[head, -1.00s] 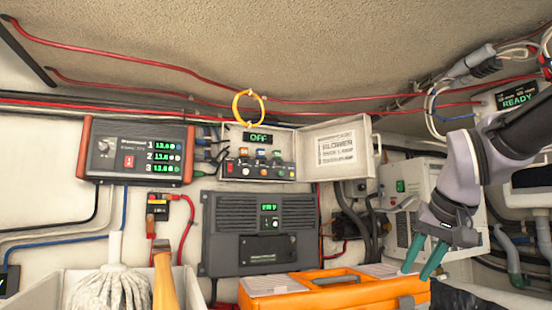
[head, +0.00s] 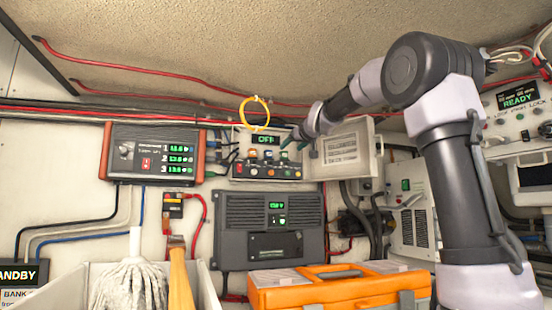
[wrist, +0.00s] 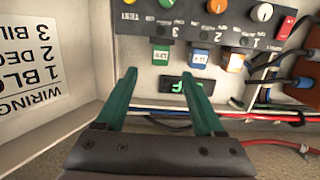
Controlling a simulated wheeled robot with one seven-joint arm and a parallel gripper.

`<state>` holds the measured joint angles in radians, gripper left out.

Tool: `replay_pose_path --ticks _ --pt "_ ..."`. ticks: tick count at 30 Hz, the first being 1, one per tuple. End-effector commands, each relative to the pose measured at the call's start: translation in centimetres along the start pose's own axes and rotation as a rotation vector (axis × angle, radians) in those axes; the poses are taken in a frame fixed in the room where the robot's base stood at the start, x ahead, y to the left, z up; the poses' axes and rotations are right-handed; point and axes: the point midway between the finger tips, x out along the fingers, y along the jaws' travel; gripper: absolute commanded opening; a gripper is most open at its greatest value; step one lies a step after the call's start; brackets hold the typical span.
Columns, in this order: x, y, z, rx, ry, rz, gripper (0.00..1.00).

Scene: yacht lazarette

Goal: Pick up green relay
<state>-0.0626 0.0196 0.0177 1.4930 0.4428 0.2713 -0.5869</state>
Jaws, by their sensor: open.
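The green relay (wrist: 160,53) is a small block with a pale label, plugged into the panel below the display. It stands at the end of a row beside a blue relay (wrist: 200,58) and an orange relay (wrist: 236,61). In the head view the green relay (head: 285,155) is the rightmost of the three. My gripper (wrist: 158,78) is open and empty, its teal fingers pointing at the panel. In the wrist view the green relay lies just beyond the fingertips, roughly between them, and looks untouched. The right finger partly covers the display.
The panel box (head: 238,170) has its lid (head: 345,150) swung open to the right, close to my gripper. Knobs (wrist: 215,6) and cables (wrist: 285,82) lie near the relays. A yellow ring (head: 254,113) hangs above. An orange toolbox (head: 320,290) stands below.

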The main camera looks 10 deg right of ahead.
Motion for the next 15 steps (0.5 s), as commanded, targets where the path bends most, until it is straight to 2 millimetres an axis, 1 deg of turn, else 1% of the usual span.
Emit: replay_pose_path --ticks 1,3,6,11,14,15 --pt "1.1 0.0 0.2 -0.001 -0.003 -0.001 0.70" --pt "2.2 -0.1 0.2 0.001 -0.004 -0.002 0.70" --pt "3.5 -0.1 0.2 0.001 -0.004 -0.001 0.70" --pt "4.5 -0.1 0.3 0.001 -0.004 -0.001 0.70" --pt "5.7 -0.2 0.5 0.001 -0.005 -0.002 0.70" --pt "6.4 -0.2 0.7 0.001 -0.006 -0.002 0.70"
